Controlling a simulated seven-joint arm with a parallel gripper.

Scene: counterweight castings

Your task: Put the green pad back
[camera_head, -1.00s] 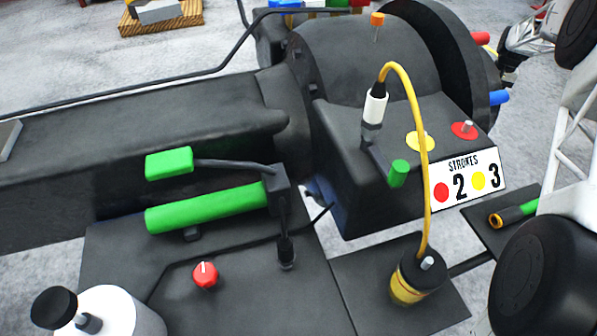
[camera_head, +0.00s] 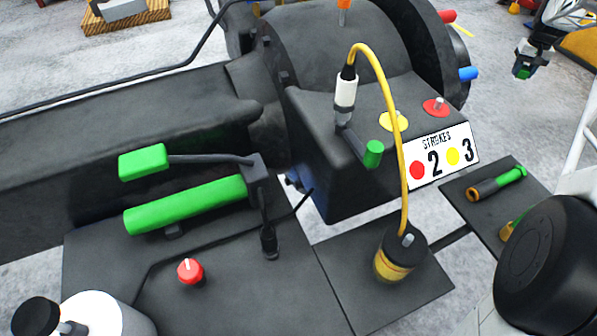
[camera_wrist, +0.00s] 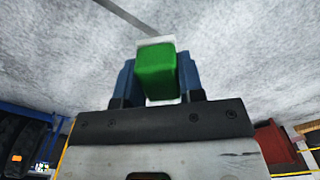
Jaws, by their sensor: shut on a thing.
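My gripper (camera_head: 524,62) hangs at the upper right of the head view, in front of the pale floor and well apart from the dark machine. It is shut on a small green pad (camera_head: 521,73). In the wrist view the green pad (camera_wrist: 156,74) sits between the two blue fingers of my gripper (camera_wrist: 158,82), with a pale edge showing behind it. The pad's underside and far side are hidden. Where it belongs is not clear from these views.
The dark machine carries a green block on a lever (camera_head: 143,162), a green cylinder (camera_head: 185,204), a red knob (camera_head: 190,271) and a yellow cable (camera_head: 398,130). A dark shelf (camera_head: 488,215) at the right holds a green-handled tool (camera_head: 497,184).

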